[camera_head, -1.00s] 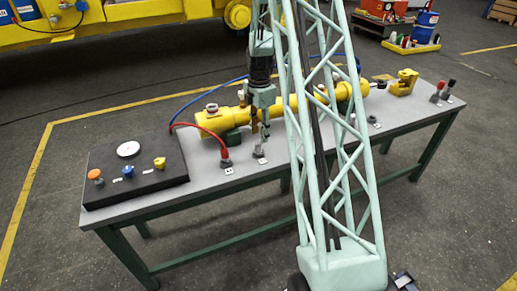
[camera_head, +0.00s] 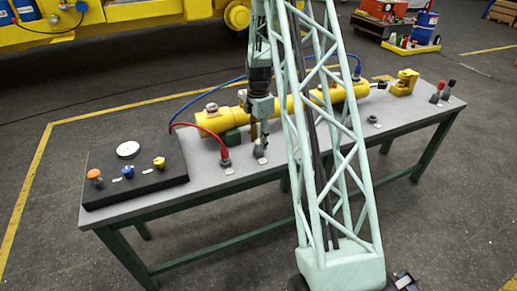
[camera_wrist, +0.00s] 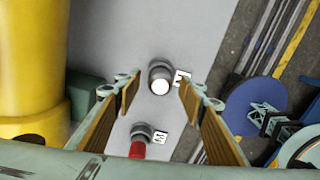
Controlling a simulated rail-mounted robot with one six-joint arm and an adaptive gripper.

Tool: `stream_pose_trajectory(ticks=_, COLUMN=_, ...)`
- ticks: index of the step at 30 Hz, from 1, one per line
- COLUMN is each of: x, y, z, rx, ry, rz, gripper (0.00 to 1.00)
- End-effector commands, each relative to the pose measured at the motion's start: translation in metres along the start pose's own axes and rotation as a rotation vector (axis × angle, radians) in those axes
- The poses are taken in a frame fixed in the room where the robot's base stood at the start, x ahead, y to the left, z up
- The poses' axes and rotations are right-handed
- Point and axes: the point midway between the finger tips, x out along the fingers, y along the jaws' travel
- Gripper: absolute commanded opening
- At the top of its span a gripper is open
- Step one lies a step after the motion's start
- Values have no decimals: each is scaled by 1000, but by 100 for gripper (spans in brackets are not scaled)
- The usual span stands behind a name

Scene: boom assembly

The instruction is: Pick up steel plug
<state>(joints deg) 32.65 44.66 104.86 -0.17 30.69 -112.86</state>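The steel plug (camera_wrist: 159,80) is seen from above in the wrist view, a bright round top in a grey socket on the table beside a small white label. My gripper (camera_wrist: 158,97) is open, with one finger on each side of the plug's line of sight. I cannot tell how far above it the tips are, or that they touch it. In the head view my gripper (camera_head: 260,137) points down over the near part of the table, and the plug is largely hidden behind it.
A red hose connector (camera_head: 225,158) stands left of my gripper. The yellow cylinder (camera_head: 215,121) lies behind it. A black panel (camera_head: 137,172) with gauge and knobs sits at the left end. A yellow bracket (camera_head: 403,83) and red and black plugs (camera_head: 442,90) stand at the right.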

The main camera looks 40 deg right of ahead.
Motion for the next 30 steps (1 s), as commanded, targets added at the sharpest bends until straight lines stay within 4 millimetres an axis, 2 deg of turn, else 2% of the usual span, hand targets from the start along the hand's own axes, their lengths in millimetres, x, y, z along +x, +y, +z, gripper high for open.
stream_pose_trajectory(ticks=6, x=16, y=0, z=0, rx=0, ry=0, rz=0, gripper=37)
stream_pose_trajectory(ticks=24, x=17, y=0, z=0, rx=0, ry=0, rz=0, gripper=37)
stream_pose_trajectory(ticks=30, x=17, y=0, z=0, rx=0, ry=0, rz=0, gripper=20)
